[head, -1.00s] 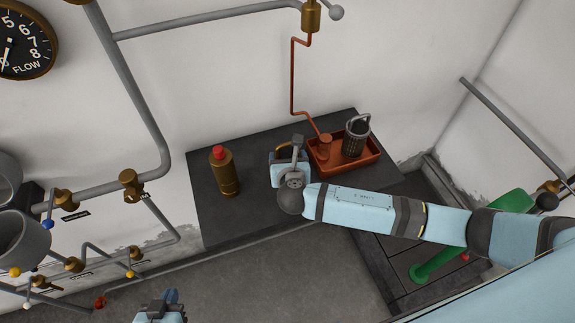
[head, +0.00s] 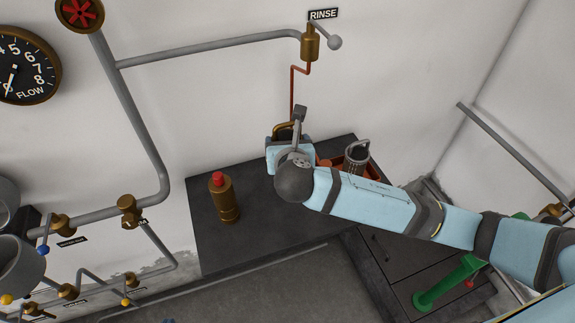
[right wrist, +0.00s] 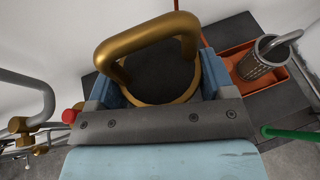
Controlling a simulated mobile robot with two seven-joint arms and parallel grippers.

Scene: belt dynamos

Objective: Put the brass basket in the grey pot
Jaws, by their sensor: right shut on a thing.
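My right gripper (head: 284,146) is shut on the brass basket (head: 286,130), above the back of the dark bench. In the right wrist view the basket's thick brass handle and round rim (right wrist: 150,38) sit between the blue fingers of the right gripper (right wrist: 160,88); its lower part is hidden. Two grey pots show at the left edge of the head view: a nearer grey pot (head: 22,262) and a farther one (head: 5,192), partly cut off. They are far from the basket. Only a sliver of my left gripper (head: 168,320) shows at the bottom edge.
A grey mesh basket (head: 356,157) stands in an orange-red tray (head: 334,163) on the dark bench (head: 255,228). A brass bottle with red cap (head: 223,198) stands on the bench's left part. Grey pipes with brass valves (head: 128,210) run along the wall at left.

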